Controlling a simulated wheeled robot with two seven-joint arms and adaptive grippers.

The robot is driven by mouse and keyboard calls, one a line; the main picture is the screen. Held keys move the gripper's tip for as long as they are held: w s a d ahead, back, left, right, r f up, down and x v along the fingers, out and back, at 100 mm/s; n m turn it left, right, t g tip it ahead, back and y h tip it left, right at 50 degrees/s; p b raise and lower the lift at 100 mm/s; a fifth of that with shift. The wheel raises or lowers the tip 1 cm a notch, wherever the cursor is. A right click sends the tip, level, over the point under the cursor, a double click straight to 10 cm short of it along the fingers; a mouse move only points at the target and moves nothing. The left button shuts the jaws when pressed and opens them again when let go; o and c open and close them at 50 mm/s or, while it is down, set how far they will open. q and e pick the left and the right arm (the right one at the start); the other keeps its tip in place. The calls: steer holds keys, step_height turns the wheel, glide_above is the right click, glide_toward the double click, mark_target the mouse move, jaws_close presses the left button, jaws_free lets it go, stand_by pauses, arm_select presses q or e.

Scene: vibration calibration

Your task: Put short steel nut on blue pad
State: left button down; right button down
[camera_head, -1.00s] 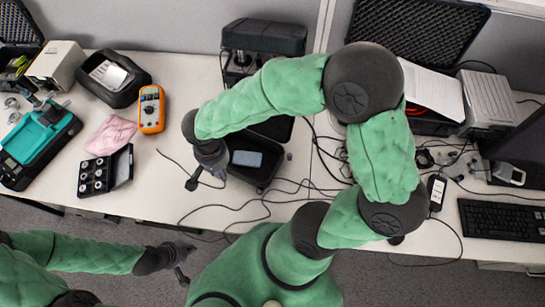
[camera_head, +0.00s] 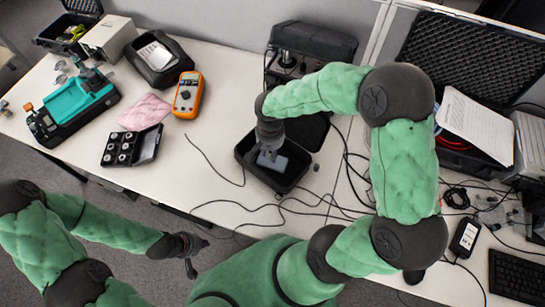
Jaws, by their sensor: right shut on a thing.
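The blue pad (camera_head: 284,165) is a grey-blue rectangle inside a black open tray (camera_head: 296,181) near the middle of the desk. My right gripper (camera_head: 268,156) reaches down over the left part of the pad. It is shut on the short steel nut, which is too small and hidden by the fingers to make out. Whether the nut touches the pad I cannot tell. A black case (camera_head: 150,145) with several round steel pieces (camera_head: 125,147) lies open to the left. My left gripper (camera_head: 197,257) is open and empty, off the desk's front edge.
An orange multimeter (camera_head: 187,95), a pink cloth (camera_head: 145,112) and a teal device (camera_head: 80,97) stand to the left. A black instrument (camera_head: 312,42) stands behind the tray. Loose black cables (camera_head: 290,207) run in front and right of it.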

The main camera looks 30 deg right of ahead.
steer(key=shift+w+d+f, duration=0.15)
steer(key=shift+d+f, duration=0.1)
steer(key=shift+f, duration=0.05)
steer(key=shift+w+d+f+b, duration=0.15)
steer(key=shift+f+b, duration=0.35)
steer(key=shift+f, duration=0.4)
steer(key=shift+s+d+f+b, duration=0.1)
steer(key=shift+f+b, duration=0.35)
steer(key=shift+f, duration=0.45)
steer(key=shift+f, duration=0.15)
steer(key=c, duration=0.9)
jaws_free()
steer(key=shift+c, duration=0.2)
steer(key=shift+r, duration=0.25)
step_height(320, 180, up, 12)
steer(key=p, duration=0.4)
steer(key=shift+f, duration=0.1)
